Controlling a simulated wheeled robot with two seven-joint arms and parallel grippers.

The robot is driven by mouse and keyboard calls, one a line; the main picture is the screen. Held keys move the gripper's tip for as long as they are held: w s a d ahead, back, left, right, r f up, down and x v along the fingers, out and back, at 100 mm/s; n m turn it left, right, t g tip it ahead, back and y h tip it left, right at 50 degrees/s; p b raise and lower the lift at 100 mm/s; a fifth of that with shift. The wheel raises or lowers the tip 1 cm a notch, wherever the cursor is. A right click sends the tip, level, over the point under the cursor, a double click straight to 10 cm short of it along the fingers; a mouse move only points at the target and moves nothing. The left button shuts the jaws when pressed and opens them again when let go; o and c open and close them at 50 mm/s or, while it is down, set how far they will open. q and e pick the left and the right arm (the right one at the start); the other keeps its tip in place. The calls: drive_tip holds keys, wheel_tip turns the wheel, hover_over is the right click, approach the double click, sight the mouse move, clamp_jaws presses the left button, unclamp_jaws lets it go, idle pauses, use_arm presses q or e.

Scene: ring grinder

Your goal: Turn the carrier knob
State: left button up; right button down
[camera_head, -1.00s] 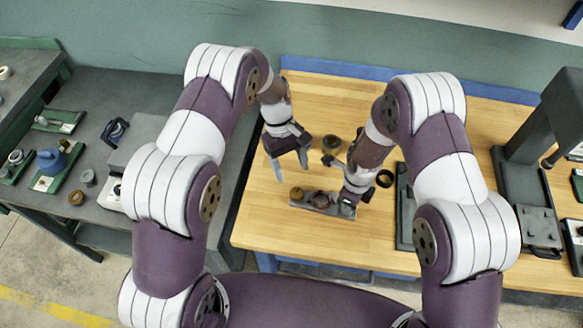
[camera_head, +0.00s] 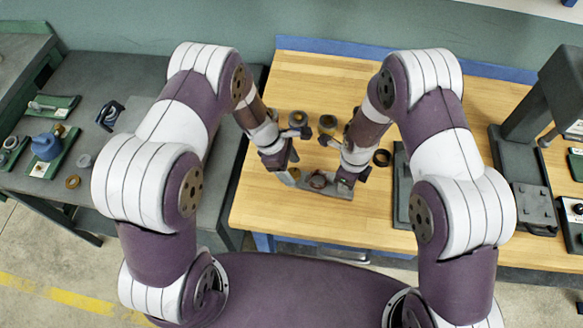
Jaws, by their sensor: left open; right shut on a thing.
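The carrier (camera_head: 331,190) is a small grey bar lying on the wooden table, with a dark reddish round part (camera_head: 318,181) at its middle. My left gripper (camera_head: 287,168) is open at the carrier's left end. The brownish knob there (camera_head: 295,173) is mostly hidden by the gripper; I cannot tell whether the fingers touch it. My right gripper (camera_head: 346,186) is shut on the carrier's right end, whose gripped part is largely covered by the fingers.
Dark and brown rings (camera_head: 328,122) stand behind the carrier, with another dark ring (camera_head: 382,158) to its right. A dark grey machine (camera_head: 520,160) stands on the right of the table. A grey side bench with tools is at left. The table front is clear.

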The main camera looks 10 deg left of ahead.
use_arm(q)
drive_tip(key=shift+d+f, duration=0.25)
drive_tip(key=shift+f, duration=0.4)
drive_tip(key=c, duration=1.1)
drive_tip(key=m+g, duration=0.1)
drive_tip(key=m, duration=0.2)
drive_tip(key=m+g, duration=0.1)
drive_tip(key=m, duration=0.2)
drive_tip(key=shift+w+d, duration=0.1)
drive_tip(key=shift+w, duration=0.05)
drive_tip(key=m+g+y, duration=0.1)
drive_tip(key=m, duration=0.2)
drive_tip(key=m+g+y, duration=0.1)
drive_tip(key=m, duration=0.2)
drive_tip(key=shift+w+d+r, duration=0.1)
drive_tip(key=shift+m, duration=0.4)
